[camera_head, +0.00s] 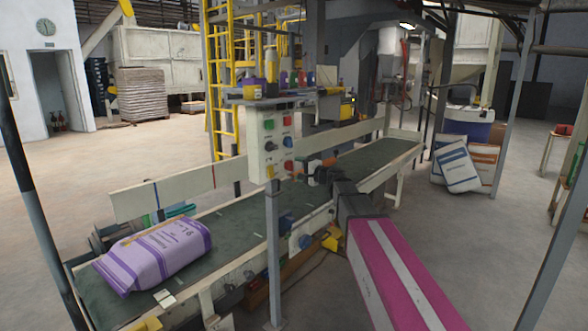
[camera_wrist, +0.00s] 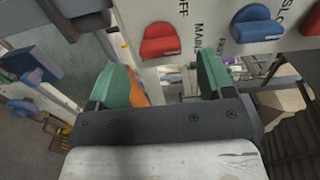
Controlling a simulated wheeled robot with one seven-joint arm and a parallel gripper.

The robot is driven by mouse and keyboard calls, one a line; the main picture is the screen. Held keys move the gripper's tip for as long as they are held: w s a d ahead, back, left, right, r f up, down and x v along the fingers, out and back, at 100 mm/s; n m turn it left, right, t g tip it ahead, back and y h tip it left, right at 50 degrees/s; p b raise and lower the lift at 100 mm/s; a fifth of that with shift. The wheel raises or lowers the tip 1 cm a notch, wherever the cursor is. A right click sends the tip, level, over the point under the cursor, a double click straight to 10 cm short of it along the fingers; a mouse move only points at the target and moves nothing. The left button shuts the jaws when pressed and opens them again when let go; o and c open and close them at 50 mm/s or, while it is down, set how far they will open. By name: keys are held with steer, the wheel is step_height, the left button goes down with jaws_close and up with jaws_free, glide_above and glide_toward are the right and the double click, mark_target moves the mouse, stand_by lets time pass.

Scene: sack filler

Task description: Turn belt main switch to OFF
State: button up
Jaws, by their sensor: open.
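A pale control panel (camera_head: 271,147) on a post carries several coloured knobs and buttons. In the wrist view a red knob (camera_wrist: 160,41) sits just beyond my fingertips, near lettering that reads OFF and MAN. A blue knob (camera_wrist: 257,24) is to its right, near partly cut-off lettering. Which knob is the belt main switch cannot be read for certain. My gripper (camera_wrist: 162,82) has two green-padded fingers spread apart, with no knob between them and an orange patch beside the left finger. In the head view my gripper (camera_head: 317,172) is close to the panel's right side.
A shelf with bottles and small items (camera_head: 270,98) is above the panel. Filled sacks (camera_head: 457,168) lean at the right. Open floor lies at the right.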

steer(key=v, duration=0.7)
